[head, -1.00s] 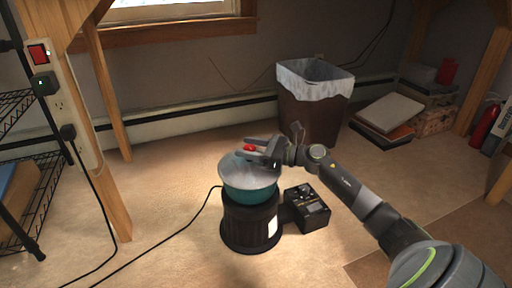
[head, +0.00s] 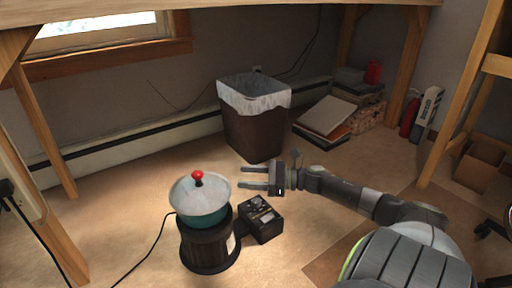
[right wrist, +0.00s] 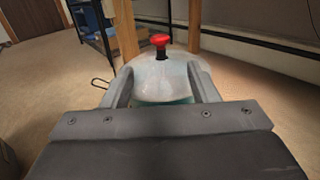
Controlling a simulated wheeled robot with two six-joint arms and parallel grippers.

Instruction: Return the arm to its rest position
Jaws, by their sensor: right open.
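My right gripper (head: 252,178) is open and empty. In the head view it is to the right of the teal pot (head: 203,217) and apart from it, with its fingers pointing left. The pot stands on a black cylindrical stand (head: 206,250) and wears a pale lid (head: 186,193) with a red knob (head: 197,176). In the right wrist view the lid (right wrist: 160,78) and its red knob (right wrist: 159,40) show beyond and between the two fingers. My left gripper is in neither view.
A black box with dials (head: 261,221) adjoins the stand. A brown bin with a white liner (head: 254,130) stands behind my gripper. Books (head: 326,117) and a fire extinguisher (head: 409,117) are at the back right. A wooden post (head: 55,245) is at the left.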

